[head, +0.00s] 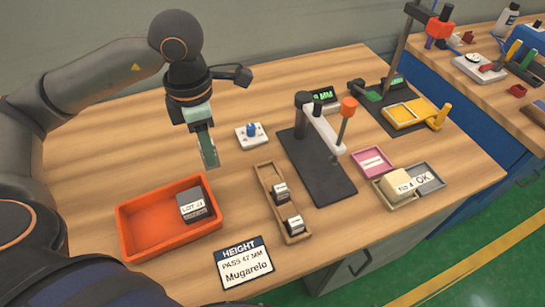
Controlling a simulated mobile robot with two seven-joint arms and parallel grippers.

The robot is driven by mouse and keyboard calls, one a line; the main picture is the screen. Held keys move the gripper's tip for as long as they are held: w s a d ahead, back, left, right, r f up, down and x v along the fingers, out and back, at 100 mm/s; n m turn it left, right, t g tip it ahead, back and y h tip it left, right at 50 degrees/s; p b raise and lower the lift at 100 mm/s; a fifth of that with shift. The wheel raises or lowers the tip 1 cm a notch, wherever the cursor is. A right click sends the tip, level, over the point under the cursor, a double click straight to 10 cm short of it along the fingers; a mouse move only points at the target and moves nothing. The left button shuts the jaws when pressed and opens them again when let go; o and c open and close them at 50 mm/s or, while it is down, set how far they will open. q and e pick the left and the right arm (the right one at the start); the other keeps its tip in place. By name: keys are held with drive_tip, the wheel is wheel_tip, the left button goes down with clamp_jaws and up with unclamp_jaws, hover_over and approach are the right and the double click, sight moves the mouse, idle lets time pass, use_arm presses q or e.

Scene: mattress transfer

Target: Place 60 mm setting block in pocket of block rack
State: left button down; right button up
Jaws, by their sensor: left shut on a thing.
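My left gripper (209,156) hangs over the table, between the orange bin and the small white base with a blue knob. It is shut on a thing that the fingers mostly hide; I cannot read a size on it. The wooden block rack (267,178) lies to the right of and below the gripper. Two dark blocks with white labels, an upper one (281,193) and a lower one (294,225), sit in its middle and near pockets. The far pocket looks empty. The gripper is apart from the rack. My right gripper is not in view.
An orange bin (135,232) holds a dark labelled block (192,204). A height sign (243,262) lies in front. A gauge stand (318,170) with an orange-topped lever stands right of the rack. Pink (372,162) and grey trays lie further right. A white base (251,136) sits behind the rack.

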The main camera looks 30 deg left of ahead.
use_arm(q)
drive_tip(key=w+d+f, duration=0.2)
drive_tip(key=w, duration=0.1)
drive_tip(key=w+d+f, duration=0.2)
drive_tip(key=w+f, duration=0.1)
drive_tip(key=w+d+f+p, duration=0.1)
drive_tip(key=w+d+f, duration=0.1)
drive_tip(key=w+f, duration=0.1)
drive_tip(key=shift+w+d+f, duration=0.15)
drive_tip(key=shift+w, duration=0.4)
drive_tip(key=shift+w+d+f, duration=0.2)
drive_tip(key=shift+w+f, duration=0.1)
drive_tip(key=shift+f, duration=0.1)
drive_tip(key=shift+w+f, duration=0.1)
drive_tip(key=shift+f, duration=1.7)
drive_tip(key=c, duration=0.5)
unclamp_jaws()
drive_tip(key=shift+p, duration=0.3)
wheel_tip(320, 180, up, 12)
drive_tip(key=shift+r, duration=0.15)
